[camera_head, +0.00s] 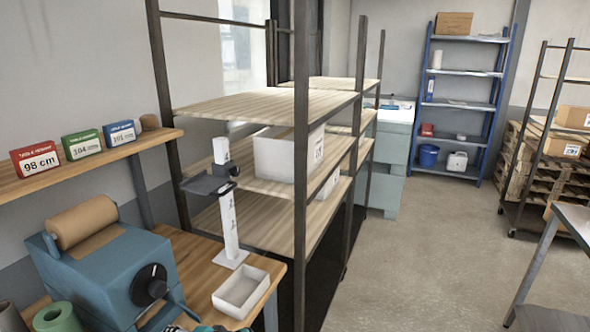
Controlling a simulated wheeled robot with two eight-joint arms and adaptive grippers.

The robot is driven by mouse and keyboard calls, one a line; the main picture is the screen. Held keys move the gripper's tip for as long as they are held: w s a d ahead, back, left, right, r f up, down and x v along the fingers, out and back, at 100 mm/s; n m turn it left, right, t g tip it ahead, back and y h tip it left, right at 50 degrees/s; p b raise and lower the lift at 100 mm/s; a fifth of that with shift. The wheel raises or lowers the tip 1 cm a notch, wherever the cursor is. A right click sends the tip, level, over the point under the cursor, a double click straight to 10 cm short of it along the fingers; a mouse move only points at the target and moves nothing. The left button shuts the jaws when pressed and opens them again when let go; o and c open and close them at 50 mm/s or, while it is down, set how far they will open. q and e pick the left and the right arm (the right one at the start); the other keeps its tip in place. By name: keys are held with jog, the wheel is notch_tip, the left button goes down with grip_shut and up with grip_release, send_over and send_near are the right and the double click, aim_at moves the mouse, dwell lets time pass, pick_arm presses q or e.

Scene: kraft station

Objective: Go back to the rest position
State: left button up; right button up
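Neither of my grippers can be made out in the head view. Small dark and teal shapes (207,328) show at the bottom edge, cut off by the frame, and I cannot tell what they are. A blue kraft paper dispenser (95,275) with a brown paper roll (84,221) and a black knob (149,285) stands on the wooden bench (198,262) at lower left. A white open tray (241,291) sits at the bench's right corner. A white upright stand (229,215) with a dark holder rises behind the tray.
Red, green and blue size boxes (82,145) stand on a wall shelf (150,138). A wooden rack (265,105) holding a white bin (285,153) stands beside the bench. A blue shelf unit (465,88) is at the back. A metal table (575,218) is at right. The middle floor (430,250) is clear.

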pick_arm(q)
jog(key=s+f+h, duration=0.1)
jog(key=s+d+f+n+h, duration=0.1)
jog(key=s, duration=0.1)
jog(key=s+d+f+h, duration=0.1)
jog(key=s+h, duration=0.1)
jog(key=s+d+n+t+h, duration=0.1)
jog(key=s+d+n+h, duration=0.2)
jog(key=s+d+h, duration=0.1)
jog(key=shift+s+d+f+t+h, duration=0.25)
jog(key=shift+d+h, duration=0.55)
jog(key=shift+d, duration=0.4)
